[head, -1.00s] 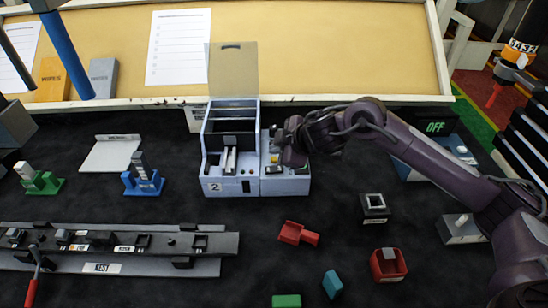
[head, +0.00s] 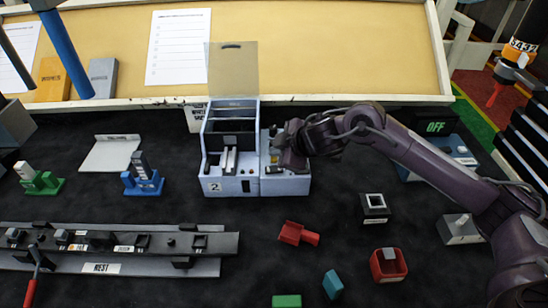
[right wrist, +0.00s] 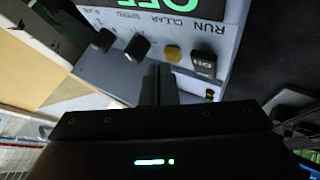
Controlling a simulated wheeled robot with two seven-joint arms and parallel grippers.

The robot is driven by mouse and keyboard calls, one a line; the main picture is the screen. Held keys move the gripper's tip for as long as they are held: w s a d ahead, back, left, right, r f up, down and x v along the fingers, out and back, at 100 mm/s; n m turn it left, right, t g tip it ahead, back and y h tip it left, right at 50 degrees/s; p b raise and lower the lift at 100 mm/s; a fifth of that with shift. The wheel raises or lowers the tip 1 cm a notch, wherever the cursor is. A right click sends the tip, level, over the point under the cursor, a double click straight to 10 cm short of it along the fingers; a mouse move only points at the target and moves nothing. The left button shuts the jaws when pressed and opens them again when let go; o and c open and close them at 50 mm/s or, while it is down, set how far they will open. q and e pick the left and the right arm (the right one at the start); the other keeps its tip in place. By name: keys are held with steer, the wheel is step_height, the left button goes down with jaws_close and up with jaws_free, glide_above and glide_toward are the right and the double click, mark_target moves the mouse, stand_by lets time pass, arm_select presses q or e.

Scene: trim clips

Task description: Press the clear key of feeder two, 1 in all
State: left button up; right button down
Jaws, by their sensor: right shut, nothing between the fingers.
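Feeder two (head: 230,184), a pale grey-blue box marked 2 with a raised clear lid, stands at the back middle of the dark table. Its control panel is on its right side. My right gripper (head: 278,150) is over that panel, shut and empty. In the right wrist view, the shut fingertips (right wrist: 158,70) are close to the yellow clear key (right wrist: 172,52), appearing just left of it and below. Whether they touch it cannot be told. The black run key (right wrist: 203,63) is to the right of the clear key. My left gripper is out of view.
Black knobs (right wrist: 137,46) sit left of the clear key, near a green display reading OFF (right wrist: 150,4). Another unit with an OFF display (head: 436,128) stands at the right, behind my right arm.

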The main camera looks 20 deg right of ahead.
steer(key=shift+f+b, duration=0.3)
steer(key=shift+f, duration=0.25)
stand_by(0.6)
steer(key=shift+r+p, duration=1)
steer(key=shift+p, duration=0.1)
step_height(320, 180, up, 5)
steer(key=p, duration=0.5)
steer(key=shift+f, duration=0.1)
stand_by(0.3)
